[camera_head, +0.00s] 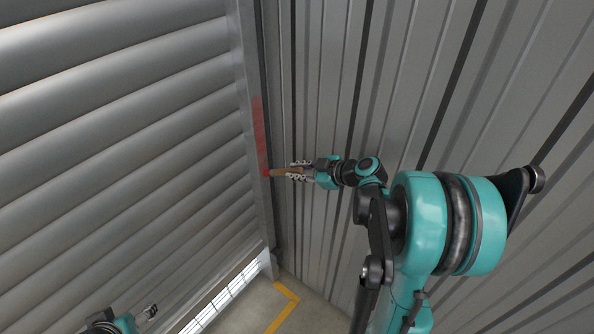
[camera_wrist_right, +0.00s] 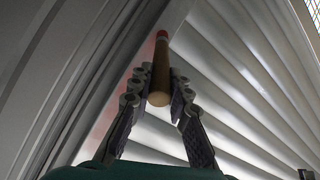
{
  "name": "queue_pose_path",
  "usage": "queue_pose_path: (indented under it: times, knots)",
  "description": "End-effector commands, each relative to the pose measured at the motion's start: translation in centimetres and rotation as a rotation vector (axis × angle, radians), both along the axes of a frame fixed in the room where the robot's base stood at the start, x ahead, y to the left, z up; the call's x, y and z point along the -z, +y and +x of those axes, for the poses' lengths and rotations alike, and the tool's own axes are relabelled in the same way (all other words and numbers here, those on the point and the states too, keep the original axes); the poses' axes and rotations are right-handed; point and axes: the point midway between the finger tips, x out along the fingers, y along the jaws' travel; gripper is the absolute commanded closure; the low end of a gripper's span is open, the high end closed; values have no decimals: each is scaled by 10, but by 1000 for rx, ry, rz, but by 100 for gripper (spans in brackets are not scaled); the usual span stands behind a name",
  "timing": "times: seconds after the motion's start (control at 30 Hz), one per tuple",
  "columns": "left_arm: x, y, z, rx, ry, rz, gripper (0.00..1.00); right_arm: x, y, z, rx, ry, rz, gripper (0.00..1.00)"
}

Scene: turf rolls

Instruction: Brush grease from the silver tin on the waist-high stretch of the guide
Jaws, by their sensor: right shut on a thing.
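The guide (camera_head: 262,212) is a grey metal rail running down the edge of the slatted shutter. A red grease streak (camera_head: 259,135) lies along part of it, and the streak shows faintly in the right wrist view. My right gripper (camera_head: 292,171) is shut on the tan handle of a brush (camera_head: 281,172). The brush's red tip is at the guide, at the streak's lower end; I cannot tell if it touches. In the right wrist view the handle (camera_wrist_right: 159,82) sits between both fingers. My left gripper (camera_head: 151,311) is low at left, small, its jaws unclear. The silver tin is not in view.
The slatted shutter (camera_head: 120,130) fills the left side. A ribbed metal wall (camera_head: 330,90) stands behind and to the right of the guide. Below, the floor (camera_head: 250,305) shows a yellow line (camera_head: 289,304). Open air lies in front of the shutter.

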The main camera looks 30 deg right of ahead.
Motion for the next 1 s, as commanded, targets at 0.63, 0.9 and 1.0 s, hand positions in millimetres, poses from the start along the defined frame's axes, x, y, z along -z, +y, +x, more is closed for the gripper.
queue_pose_path:
  times: [0.63,0.9,1.0]
  knots:
    - [0,0,0,0,0,0,34,0,0,0,0,-1,1,100]
    - [-10,0,0,0,0,0,34,-14,0,-1,0,0,0,100]
    - [-13,0,0,0,0,0,34,-18,0,-1,0,0,0,100]
